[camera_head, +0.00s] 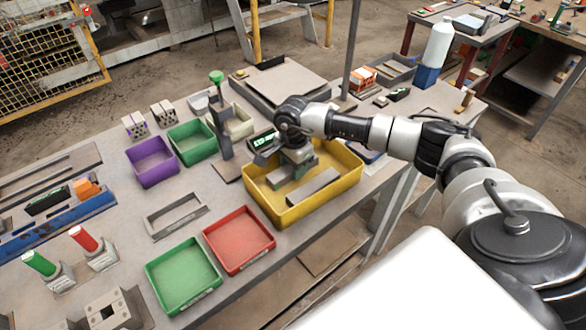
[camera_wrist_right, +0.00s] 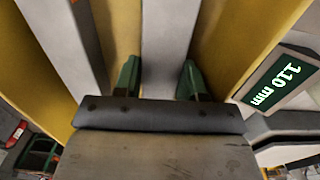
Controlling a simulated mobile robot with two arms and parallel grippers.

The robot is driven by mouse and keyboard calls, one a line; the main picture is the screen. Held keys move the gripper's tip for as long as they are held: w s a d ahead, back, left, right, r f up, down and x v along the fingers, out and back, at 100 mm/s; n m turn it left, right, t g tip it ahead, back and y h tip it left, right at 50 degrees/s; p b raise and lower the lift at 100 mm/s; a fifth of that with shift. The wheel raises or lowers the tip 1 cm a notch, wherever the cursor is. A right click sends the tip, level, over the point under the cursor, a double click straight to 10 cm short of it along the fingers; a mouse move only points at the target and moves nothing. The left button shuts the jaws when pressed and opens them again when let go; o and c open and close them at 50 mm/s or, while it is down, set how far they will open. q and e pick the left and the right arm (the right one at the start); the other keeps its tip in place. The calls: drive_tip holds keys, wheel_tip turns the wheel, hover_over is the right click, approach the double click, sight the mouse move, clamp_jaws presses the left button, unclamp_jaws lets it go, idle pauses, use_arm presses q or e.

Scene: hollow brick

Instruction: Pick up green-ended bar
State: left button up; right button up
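My right gripper (camera_head: 298,172) reaches down into the yellow bin (camera_head: 262,209) on the workbench. In the right wrist view its two green fingertips (camera_wrist_right: 160,82) stand apart, with a grey bar (camera_wrist_right: 167,35) running between and below them. I cannot tell whether they touch it. In the head view grey bars lie in the bin, one (camera_head: 314,187) in front of the gripper and one (camera_head: 283,187) partly under it. No green end shows clearly on any bar; the gripper hides part of the bin. My left gripper is not in view.
A sign reading 110 mm (camera_wrist_right: 277,84) stands close beside the bin. A post with a green top (camera_head: 216,77) rises behind it. Red (camera_head: 240,239), green (camera_head: 183,275) and purple (camera_head: 152,162) trays stand to the left. The yellow bin's walls closely surround the gripper.

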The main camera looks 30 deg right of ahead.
clamp_jaws()
drive_tip(key=shift+w+r, duration=0.1)
